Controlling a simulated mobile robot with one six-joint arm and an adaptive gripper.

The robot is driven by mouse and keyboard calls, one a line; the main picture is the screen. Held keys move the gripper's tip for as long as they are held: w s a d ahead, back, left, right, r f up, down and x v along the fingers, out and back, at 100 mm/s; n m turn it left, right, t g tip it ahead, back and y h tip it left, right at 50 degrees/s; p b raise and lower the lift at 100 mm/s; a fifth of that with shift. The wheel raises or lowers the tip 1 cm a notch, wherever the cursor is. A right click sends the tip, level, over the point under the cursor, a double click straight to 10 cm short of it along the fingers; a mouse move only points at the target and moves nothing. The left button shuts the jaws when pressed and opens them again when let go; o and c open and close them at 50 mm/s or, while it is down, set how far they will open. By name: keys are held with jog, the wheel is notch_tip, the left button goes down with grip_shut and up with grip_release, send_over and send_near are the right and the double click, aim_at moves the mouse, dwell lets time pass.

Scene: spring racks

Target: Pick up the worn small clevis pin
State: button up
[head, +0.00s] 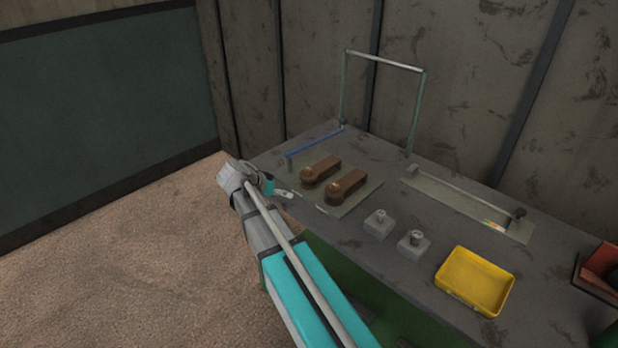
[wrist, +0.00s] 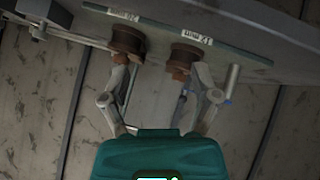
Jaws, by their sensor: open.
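Two brown lever-shaped fittings, one farther (head: 320,170) and one nearer (head: 346,188), lie on a grey-green plate (head: 360,201) on the bench. Each has a small tan piece on top. In the wrist view the left fitting (wrist: 127,40) and right fitting (wrist: 186,55) are by labels that seem to read 20 mm and 12 mm. I cannot tell which piece, if any, is the worn small clevis pin. My gripper (head: 289,194) is by the plate's left edge; in the wrist view its spread fingers (wrist: 158,72) reach toward the fittings, with nothing held between them.
Two grey blocks with short pegs (head: 379,224) (head: 413,244) and an empty yellow tray (head: 475,281) stand to the right. A red bin (head: 601,270) is at far right.

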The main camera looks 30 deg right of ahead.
aim_at(307, 170)
jog(key=w+d+r+m+h+b, duration=0.1)
jog(key=w+r+m+h, duration=0.2)
jog(key=w, duration=0.4)
jog(key=shift+r+m+t+h, duration=0.4)
jog(key=shift+r+m, duration=0.1)
jog(key=shift+m, duration=0.4)
jog(key=shift+w+d, duration=0.1)
jog(key=b+x, duration=0.3)
jog(key=x, duration=0.4)
jog(key=shift+f, duration=0.15)
jog(key=shift+w+d+f, duration=0.1)
jog(key=shift+d+f, duration=0.1)
jog(key=shift+d, duration=0.5)
